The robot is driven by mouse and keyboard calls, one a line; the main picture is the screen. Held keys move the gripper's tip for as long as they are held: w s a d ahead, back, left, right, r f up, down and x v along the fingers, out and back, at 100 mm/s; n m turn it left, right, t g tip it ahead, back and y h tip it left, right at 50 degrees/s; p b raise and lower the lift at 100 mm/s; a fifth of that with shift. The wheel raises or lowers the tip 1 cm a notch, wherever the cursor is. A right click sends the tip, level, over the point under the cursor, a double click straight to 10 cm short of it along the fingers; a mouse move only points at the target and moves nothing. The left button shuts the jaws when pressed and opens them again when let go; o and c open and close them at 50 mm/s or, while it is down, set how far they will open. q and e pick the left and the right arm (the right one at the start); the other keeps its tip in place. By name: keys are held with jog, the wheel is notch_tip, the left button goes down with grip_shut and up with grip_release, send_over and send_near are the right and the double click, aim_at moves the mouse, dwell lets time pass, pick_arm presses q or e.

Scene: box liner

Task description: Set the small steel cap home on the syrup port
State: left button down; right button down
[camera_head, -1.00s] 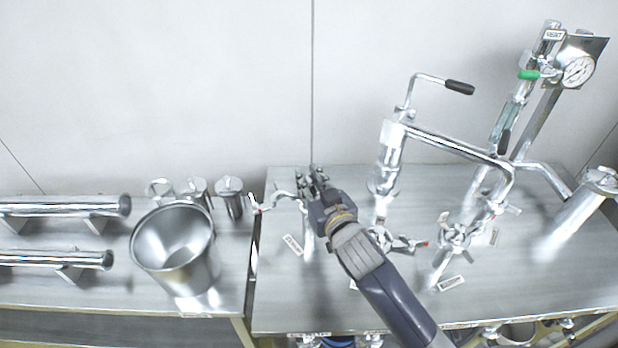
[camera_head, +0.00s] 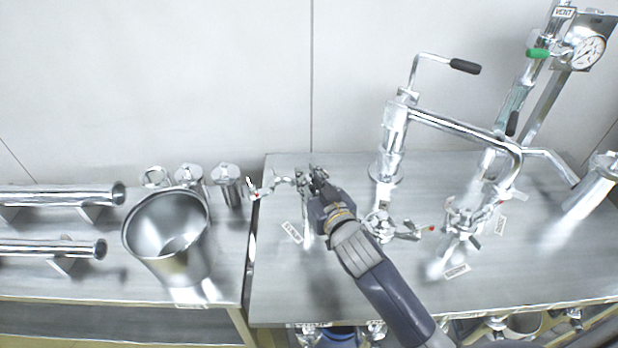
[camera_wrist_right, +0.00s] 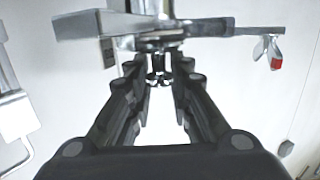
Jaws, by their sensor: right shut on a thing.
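My right gripper (camera_head: 314,178) is at the left port of the right bench, its fingers pointing away from the camera. In the right wrist view the fingertips (camera_wrist_right: 159,80) are shut on a small steel piece (camera_wrist_right: 158,66), apparently the small steel cap. It is mostly hidden between the fingers. The port's open clamp (camera_head: 281,182) sticks out to the left, with a red-tipped end (camera_head: 253,194). The port itself is largely hidden by the gripper, so I cannot tell whether the cap touches it. A tag (camera_head: 291,232), too small to read, lies in front. My left gripper is not in view.
Close on the right stand a second port with a clamp (camera_head: 381,226) and a third (camera_head: 466,220). Tall piping with a black-handled lever (camera_head: 465,66) and a gauge (camera_head: 588,52) rises behind. A steel bucket (camera_head: 130,243) and several steel cylinders stand on the left bench.

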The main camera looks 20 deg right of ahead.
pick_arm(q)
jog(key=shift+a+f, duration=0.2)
pick_arm(e)
jog(key=shift+f, duration=0.3)
jog(key=c, duration=1.4)
grip_release()
jog(key=shift+o, duration=0.2)
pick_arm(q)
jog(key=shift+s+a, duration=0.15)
pick_arm(e)
jog(key=shift+s, duration=0.1)
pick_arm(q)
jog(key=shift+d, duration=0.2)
pick_arm(e)
jog(key=s+r, duration=0.1)
jog(key=s, duration=1)
jog(key=shift+s+d+r, duration=0.35)
jog(key=shift+d, duration=0.1)
